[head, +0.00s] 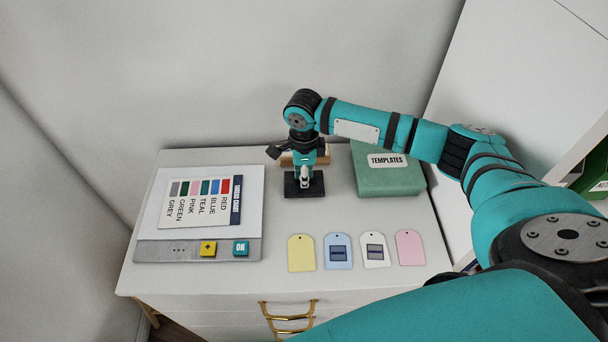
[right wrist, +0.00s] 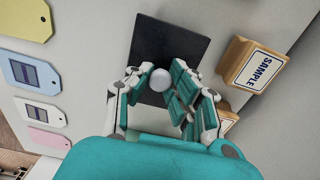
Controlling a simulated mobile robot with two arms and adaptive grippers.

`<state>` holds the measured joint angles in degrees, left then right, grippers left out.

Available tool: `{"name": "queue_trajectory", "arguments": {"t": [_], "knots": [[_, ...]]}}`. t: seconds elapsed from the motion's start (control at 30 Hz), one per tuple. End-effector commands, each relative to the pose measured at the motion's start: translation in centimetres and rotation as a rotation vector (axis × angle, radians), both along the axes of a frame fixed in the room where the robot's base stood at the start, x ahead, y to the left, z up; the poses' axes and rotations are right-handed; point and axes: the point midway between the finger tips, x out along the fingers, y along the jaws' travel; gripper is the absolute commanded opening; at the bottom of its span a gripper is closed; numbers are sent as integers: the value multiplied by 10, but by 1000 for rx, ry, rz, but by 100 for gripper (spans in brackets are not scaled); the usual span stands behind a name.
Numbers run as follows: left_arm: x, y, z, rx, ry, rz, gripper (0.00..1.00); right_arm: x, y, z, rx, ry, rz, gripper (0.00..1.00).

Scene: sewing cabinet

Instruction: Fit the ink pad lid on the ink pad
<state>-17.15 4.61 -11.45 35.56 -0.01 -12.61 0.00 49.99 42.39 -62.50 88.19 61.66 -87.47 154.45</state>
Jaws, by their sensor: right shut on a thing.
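The ink pad lid (head: 317,188) is a flat black square near the back middle of the cabinet top. It also shows in the right wrist view (right wrist: 170,40), with a pale round knob (right wrist: 160,80) near its edge in the picture. My right gripper (head: 304,181) points down over the lid, its fingers (right wrist: 158,84) shut around the knob. No separate ink pad can be made out; whether it lies under the lid I cannot tell. My left gripper is not in view.
A wooden SAMPLE block (right wrist: 255,66) stands close beside the lid, with another wooden piece (right wrist: 227,120) near it. A green TEMPLATES box (head: 388,178) is to the right. A panel with a colour card (head: 250,215) is left. Several tags (head: 301,254) lie in front.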

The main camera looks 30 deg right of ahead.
Motion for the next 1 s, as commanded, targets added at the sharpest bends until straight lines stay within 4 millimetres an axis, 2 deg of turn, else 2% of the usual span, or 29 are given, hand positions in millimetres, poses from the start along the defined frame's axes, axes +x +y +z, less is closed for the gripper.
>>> {"name": "queue_trajectory", "arguments": {"t": [0.87,0.9,1.0], "knots": [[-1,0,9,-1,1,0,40,0,0,-5,0,1,-1,0],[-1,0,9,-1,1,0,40,0,0,-6,0,1,-1,18],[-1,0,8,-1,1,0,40,0,0,-6,0,0,-1,31]]}}
